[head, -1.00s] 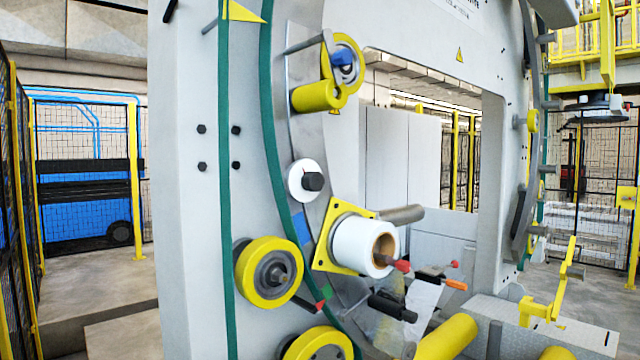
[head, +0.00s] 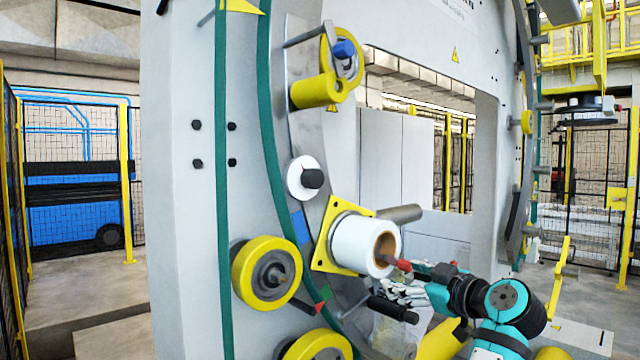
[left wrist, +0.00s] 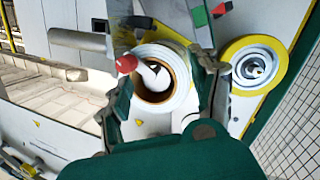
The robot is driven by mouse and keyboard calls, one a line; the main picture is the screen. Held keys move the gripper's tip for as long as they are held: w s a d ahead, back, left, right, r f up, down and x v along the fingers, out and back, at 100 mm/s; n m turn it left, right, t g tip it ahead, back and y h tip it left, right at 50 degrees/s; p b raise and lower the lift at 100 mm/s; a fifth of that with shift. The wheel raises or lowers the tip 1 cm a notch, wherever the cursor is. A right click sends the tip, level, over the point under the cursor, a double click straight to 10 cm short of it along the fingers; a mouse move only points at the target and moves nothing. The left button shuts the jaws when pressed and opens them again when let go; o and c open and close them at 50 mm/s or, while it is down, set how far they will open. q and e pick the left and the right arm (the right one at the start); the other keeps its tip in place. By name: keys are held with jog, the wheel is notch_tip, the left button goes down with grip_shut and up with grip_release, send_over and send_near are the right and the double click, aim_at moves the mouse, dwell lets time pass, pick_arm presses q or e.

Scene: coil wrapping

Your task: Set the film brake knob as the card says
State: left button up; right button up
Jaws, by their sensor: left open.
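A white film roll (head: 360,243) with a brown core sits on a yellow plate (head: 327,240) on the grey ring machine. A red knob (head: 403,265) sticks out from the core on a short stem; it also shows in the left wrist view (left wrist: 127,63). My left gripper (head: 402,290) is open just in front of and below the roll. In the left wrist view its fingers (left wrist: 163,92) spread on both sides of the roll end. I cannot tell whether they touch it. I see no readable card and no marked brake scale. My right gripper is not in view.
A black handle (head: 393,309) juts out below the roll. A grey roller (head: 400,213) sticks out behind it. A white disc with a black knob (head: 312,179), a blue knob (head: 345,48) and a yellow wheel (head: 267,273) are on the machine. Free floor lies left.

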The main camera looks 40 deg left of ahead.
pick_arm(q)
jog(key=s+d+r+n+g+y, duration=0.15)
jog(key=s+r+n, duration=0.3)
jog(key=r, duration=0.45)
jog(key=s+r+n+g+y, duration=0.15)
jog(key=s+r+n, duration=0.3)
jog(key=r, duration=0.45)
jog(key=g+p, duration=0.1)
jog(key=p, duration=0.4)
send_near(318, 180)
jog(key=shift+h, duration=0.3)
jog(key=a, duration=0.6)
jog(key=w+a, duration=0.1)
jog(key=a, duration=0.3)
jog(key=shift+r, duration=0.35)
jog(key=shift+c, duration=0.3)
jog(key=c, duration=1.1)
